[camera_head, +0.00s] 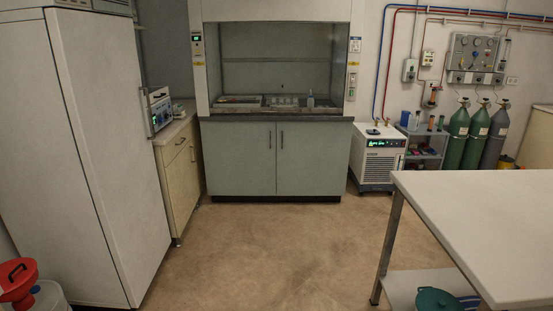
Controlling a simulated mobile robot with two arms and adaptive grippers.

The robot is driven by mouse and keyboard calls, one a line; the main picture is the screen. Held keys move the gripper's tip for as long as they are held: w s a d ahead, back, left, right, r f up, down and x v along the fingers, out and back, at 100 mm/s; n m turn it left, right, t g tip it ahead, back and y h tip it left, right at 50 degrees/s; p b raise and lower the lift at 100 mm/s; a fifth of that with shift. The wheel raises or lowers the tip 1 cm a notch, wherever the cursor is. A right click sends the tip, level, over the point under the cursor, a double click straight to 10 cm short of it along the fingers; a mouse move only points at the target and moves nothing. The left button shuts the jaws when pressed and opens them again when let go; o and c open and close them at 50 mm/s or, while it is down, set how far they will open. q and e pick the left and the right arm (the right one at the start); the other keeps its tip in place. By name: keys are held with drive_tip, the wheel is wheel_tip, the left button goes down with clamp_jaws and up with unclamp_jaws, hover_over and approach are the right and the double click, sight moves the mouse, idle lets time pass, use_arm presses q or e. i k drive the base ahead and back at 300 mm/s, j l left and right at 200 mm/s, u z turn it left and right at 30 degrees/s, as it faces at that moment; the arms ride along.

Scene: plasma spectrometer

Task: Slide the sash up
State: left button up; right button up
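The fume hood (199,60) stands against the far wall, with a grey double-door cabinet (240,158) beneath it. Its front shows a wide dark opening under a pale header panel (275,10). A thin horizontal line (275,60) crosses the opening at mid-height; I cannot tell whether it is the sash's lower edge or part of the back wall. The sash glass cannot be made out clearly. Trays and a small bottle (310,101) are on the hood's work surface. Neither of my grippers is in view.
Open brown floor (270,245) lies before the hood. A white table (480,220) stands at the right front, a tall white cabinet (105,150) at the left. A chiller (379,160) and gas cylinders (476,138) stand right of the hood. A red funnel (17,279) is at lower left.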

sight(226, 109)
drive_tip(key=i, duration=2.35)
